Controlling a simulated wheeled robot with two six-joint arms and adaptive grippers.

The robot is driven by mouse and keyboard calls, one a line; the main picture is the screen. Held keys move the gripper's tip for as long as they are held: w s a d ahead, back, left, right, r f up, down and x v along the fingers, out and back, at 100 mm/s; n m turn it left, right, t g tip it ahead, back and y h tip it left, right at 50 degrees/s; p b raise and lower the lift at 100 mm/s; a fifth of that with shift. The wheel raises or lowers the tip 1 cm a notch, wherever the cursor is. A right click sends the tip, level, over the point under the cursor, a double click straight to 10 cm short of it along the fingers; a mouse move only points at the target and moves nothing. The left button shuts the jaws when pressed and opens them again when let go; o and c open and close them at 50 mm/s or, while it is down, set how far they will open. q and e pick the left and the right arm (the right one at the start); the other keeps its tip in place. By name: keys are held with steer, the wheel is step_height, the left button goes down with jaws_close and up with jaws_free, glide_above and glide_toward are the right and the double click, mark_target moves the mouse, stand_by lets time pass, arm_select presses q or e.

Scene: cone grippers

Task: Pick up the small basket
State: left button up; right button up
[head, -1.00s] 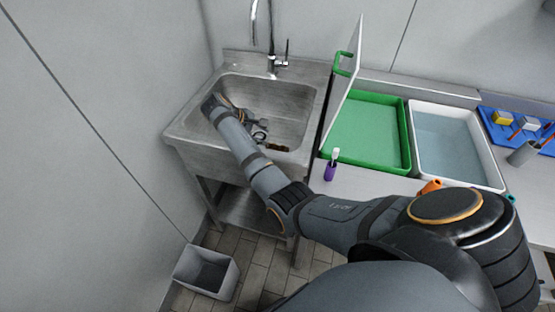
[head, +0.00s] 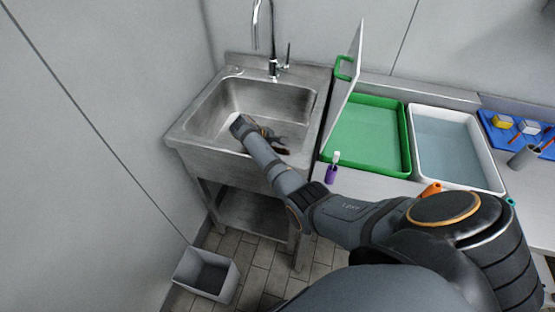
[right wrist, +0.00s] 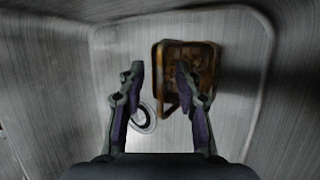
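In the right wrist view a small brown basket (right wrist: 202,75) with a lighter rim lies at the bottom of the metal sink. My right gripper (right wrist: 155,72) is open above the sink floor, its fingers apart. Its right finger overlaps the basket's left part in the picture; I cannot tell whether they touch. In the head view the right gripper (head: 272,142) is inside the sink near its front right, and a small dark bit of the basket (head: 281,151) shows beside it; the arm hides much. My left gripper is not in view.
The sink (head: 215,104) has steep walls close around the right gripper and a tall faucet (head: 272,45) behind. A round drain (right wrist: 142,117) lies left of the basket. A green tray (head: 370,135) and white tray (head: 455,150) stand to the right. A grey bin (head: 207,272) stands on the floor.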

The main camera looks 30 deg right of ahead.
jaws_close()
steer(key=shift+r, duration=0.15)
stand_by(0.4)
step_height(320, 180, up, 10)
steer(key=shift+f, duration=0.1)
